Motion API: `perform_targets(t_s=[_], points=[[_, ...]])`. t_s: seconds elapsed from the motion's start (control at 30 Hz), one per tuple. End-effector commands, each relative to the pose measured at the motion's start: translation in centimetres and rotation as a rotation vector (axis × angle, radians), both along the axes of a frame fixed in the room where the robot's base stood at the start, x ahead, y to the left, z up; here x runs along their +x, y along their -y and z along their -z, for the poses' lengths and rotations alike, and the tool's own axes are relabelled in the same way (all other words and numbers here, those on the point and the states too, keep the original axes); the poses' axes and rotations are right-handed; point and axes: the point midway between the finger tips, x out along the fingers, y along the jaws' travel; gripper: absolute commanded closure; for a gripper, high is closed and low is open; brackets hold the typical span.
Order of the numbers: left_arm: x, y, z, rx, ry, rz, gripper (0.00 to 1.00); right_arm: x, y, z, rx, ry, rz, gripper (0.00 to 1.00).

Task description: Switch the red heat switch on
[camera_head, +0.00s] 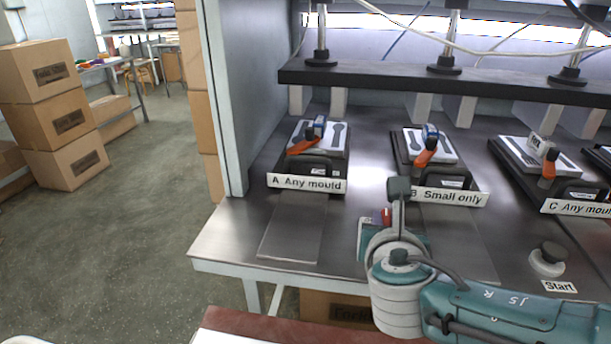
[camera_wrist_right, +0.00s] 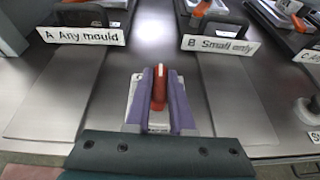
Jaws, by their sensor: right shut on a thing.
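The red heat switch (camera_wrist_right: 159,88) shows in the right wrist view as a red lever on a pale base plate (camera_wrist_right: 133,108). My right gripper (camera_wrist_right: 162,90) has its two purple fingers on either side of the lever and is shut on it. In the head view a small part of the red switch (camera_head: 387,215) shows beside my right wrist, and the rest is hidden behind it. Whether the lever stands at on or off cannot be told. My left gripper is not in view.
Behind the switch are mould stations labelled A Any mould (camera_head: 307,183), B Small only (camera_head: 449,196) and C Any mould (camera_head: 577,207), with orange-handled levers. A dark Start knob (camera_head: 548,257) is at the right. A black press beam (camera_head: 440,82) spans above. Cardboard boxes (camera_head: 62,120) stand left.

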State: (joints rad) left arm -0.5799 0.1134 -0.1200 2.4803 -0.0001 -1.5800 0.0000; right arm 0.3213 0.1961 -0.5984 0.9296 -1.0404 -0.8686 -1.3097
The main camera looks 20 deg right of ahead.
Motion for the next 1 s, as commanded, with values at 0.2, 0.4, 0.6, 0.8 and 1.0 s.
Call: perform_targets(t_s=[0.2, 0.4, 0.6, 0.8, 1.0], points=[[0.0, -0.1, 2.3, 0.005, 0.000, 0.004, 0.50, 0.2, -0.3, 0.4, 0.002, 0.003, 0.192, 1.00], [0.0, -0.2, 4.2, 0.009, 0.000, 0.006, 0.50, 0.3, -0.3, 0.4, 0.001, 0.005, 0.335, 1.00], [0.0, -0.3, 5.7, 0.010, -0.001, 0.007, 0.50, 0.3, -0.2, 0.3, -0.001, 0.003, 0.435, 1.00], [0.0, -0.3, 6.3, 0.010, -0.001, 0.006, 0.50, 0.3, -0.2, 0.1, -0.001, 0.003, 0.488, 1.00], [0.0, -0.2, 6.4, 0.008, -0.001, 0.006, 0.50, 0.3, -0.1, 0.0, 0.000, 0.003, 0.504, 1.00]])
